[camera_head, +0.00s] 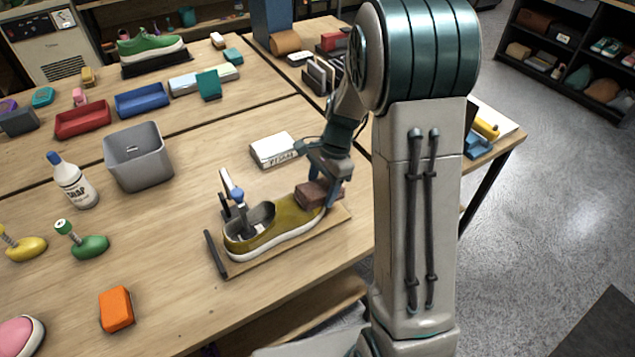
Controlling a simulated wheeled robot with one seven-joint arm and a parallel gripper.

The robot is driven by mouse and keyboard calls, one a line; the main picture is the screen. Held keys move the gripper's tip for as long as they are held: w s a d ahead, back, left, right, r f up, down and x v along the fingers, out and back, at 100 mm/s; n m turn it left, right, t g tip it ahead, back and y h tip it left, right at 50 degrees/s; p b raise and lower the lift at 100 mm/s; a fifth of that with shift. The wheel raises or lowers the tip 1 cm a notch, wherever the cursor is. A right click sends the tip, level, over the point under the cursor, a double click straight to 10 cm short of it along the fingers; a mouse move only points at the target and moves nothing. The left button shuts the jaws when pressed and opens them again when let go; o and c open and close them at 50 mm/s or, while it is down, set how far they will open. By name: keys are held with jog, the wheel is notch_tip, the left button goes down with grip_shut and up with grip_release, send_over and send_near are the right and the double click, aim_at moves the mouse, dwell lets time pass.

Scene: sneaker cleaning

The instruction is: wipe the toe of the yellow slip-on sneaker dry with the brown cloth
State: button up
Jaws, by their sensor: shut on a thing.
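The yellow slip-on sneaker (265,238) lies on a wooden board (240,269) on the table, its toe pointing to the right and its heel at the left. A clamp-like stand with a blue knob (238,195) rises at its heel opening. My gripper (327,186) is over the toe, shut on the brown cloth (312,195), a folded block. The cloth is at the top of the toe and appears to touch it. It hides part of the toe, and my arm covers some of the area behind.
A grey bin (138,156), a white soap bottle (73,181) and a white box (273,150) stand behind. Green (82,241) and yellow (22,244) knobbed tools, an orange block (116,309) and a pink shoe (18,336) are at left. The table's front edge is close to the board.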

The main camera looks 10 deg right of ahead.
jog(key=shift+s+d, duration=0.2)
jog(key=shift+s, duration=0.25)
jog(key=shift+s+d, duration=0.2)
jog(key=shift+s, duration=0.25)
jog(key=shift+f, duration=0.1)
jog(key=shift+f, duration=0.1)
jog(key=shift+w+a, duration=0.1)
jog(key=shift+w+a, duration=0.25)
jog(key=shift+w, duration=0.35)
jog(key=shift+w+a+p, duration=0.4)
jog(key=shift+w+a, duration=0.05)
jog(key=shift+w, duration=0.55)
jog(key=shift+w+a+p, duration=0.4)
jog(key=shift+w, duration=0.65)
jog(key=shift+w+a+p, duration=0.4)
jog(key=shift+w+a, duration=0.05)
jog(key=shift+w, duration=0.55)
